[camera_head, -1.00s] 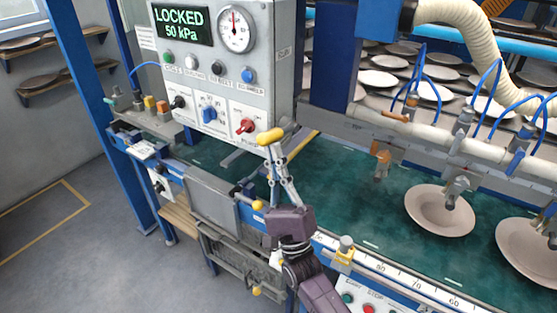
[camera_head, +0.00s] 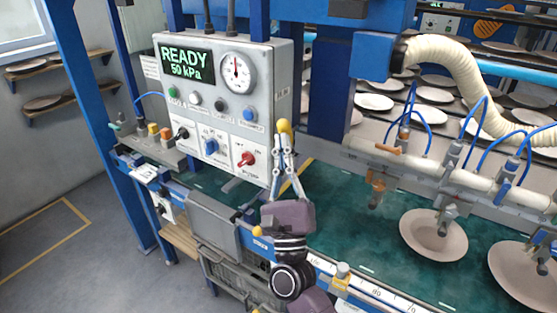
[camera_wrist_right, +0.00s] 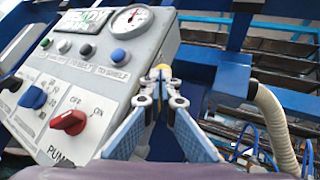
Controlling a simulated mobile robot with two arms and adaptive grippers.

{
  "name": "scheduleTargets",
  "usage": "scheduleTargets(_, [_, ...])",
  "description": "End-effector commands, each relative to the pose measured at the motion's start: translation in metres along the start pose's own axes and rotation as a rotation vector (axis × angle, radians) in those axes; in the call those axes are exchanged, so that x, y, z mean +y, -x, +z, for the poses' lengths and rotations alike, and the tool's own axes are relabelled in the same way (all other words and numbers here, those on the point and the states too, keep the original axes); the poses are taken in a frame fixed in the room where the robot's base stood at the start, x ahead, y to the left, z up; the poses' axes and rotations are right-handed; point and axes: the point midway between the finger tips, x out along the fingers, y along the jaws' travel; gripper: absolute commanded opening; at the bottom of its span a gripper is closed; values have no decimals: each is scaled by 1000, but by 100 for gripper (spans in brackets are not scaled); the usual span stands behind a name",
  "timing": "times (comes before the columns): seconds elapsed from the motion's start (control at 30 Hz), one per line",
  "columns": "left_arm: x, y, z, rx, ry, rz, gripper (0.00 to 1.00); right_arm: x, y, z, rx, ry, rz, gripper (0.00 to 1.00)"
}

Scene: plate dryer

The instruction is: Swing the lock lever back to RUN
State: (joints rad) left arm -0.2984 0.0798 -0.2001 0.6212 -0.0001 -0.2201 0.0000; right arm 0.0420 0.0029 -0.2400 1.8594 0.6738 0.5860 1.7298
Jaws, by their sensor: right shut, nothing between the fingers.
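The lock lever shows as a yellow grip (camera_head: 285,126) at the right side of the grey control box, just beyond my right fingertips. In the right wrist view the yellow end (camera_wrist_right: 163,68) peeks out behind the fingertips; the rest of the lever is hidden. My right gripper (camera_head: 284,138) points up at it with its fingers together and nothing held between them. It also shows in the right wrist view (camera_wrist_right: 162,84). I cannot tell whether the fingertips touch the lever. The display (camera_head: 187,63) reads READY, 50 kPa. My left gripper is not in view.
The control box (camera_head: 270,80) with its gauge (camera_head: 238,73), buttons and red pump knob (camera_head: 246,159) stands close left of my right gripper. To the right, a suction-cup bar (camera_head: 430,175) hangs over plates (camera_head: 433,236) on a green belt (camera_head: 350,215).

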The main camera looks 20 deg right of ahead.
Motion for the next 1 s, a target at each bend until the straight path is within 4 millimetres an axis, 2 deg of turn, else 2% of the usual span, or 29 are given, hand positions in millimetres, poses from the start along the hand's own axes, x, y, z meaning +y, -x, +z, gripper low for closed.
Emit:
scheduleTargets(0.1, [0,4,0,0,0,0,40,-6,-11,-1,-2,2,-2,0])
scheduleTargets(0.33, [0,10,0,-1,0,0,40,-14,-24,-6,130,-70,-6,0])
scheduleTargets(0.4, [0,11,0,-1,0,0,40,-14,-27,-9,121,-59,0,0])
scheduleTargets(1.0, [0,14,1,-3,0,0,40,-18,-34,-14,120,-59,-4,0])
